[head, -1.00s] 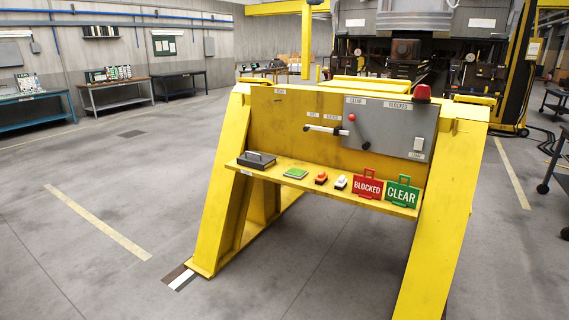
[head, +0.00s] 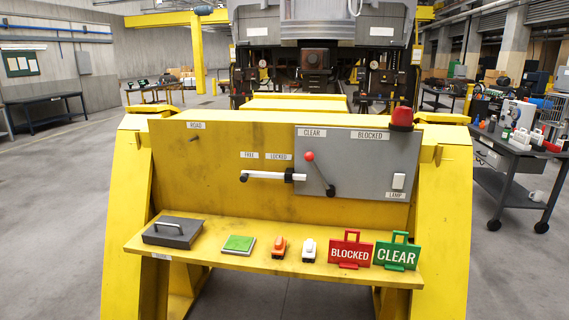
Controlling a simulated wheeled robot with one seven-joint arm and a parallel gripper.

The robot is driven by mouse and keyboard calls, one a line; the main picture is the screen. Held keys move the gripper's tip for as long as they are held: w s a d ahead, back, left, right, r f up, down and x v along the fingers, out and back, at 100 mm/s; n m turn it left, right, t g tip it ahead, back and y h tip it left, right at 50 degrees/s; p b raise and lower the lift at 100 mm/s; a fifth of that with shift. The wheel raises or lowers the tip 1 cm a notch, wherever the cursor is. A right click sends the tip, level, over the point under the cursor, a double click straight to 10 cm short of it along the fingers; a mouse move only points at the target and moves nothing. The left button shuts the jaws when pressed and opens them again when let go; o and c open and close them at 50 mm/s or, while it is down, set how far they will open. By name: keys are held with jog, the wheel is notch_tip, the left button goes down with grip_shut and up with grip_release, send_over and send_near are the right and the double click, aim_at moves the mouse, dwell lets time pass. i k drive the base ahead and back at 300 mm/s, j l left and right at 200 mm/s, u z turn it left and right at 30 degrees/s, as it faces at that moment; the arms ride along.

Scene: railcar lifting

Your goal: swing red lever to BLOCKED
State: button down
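The red lever is a dark arm with a red knob (head: 309,156) on a grey panel (head: 365,170). Its arm slants from the pivot (head: 330,191) up and left, so the knob sits below the CLEAR label (head: 312,132). The BLOCKED label (head: 370,135) is at the panel's upper right. My gripper is not in view.
A yellow shelf (head: 205,262) below holds a grey handled box (head: 172,232), a green pad (head: 239,244), small orange and white items, a red BLOCKED sign (head: 350,252) and a green CLEAR sign (head: 397,253). A red beacon (head: 402,118) stands top right. A grey cart (head: 510,165) stands at right.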

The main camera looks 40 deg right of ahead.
aim_at(308, 156)
jog(key=i+l, duration=0.15)
jog(key=i, duration=0.4)
jog(key=i+l, duration=0.15)
jog(key=i, duration=0.45)
jog(key=i+l+z, duration=0.1)
jog(key=i, duration=0.5)
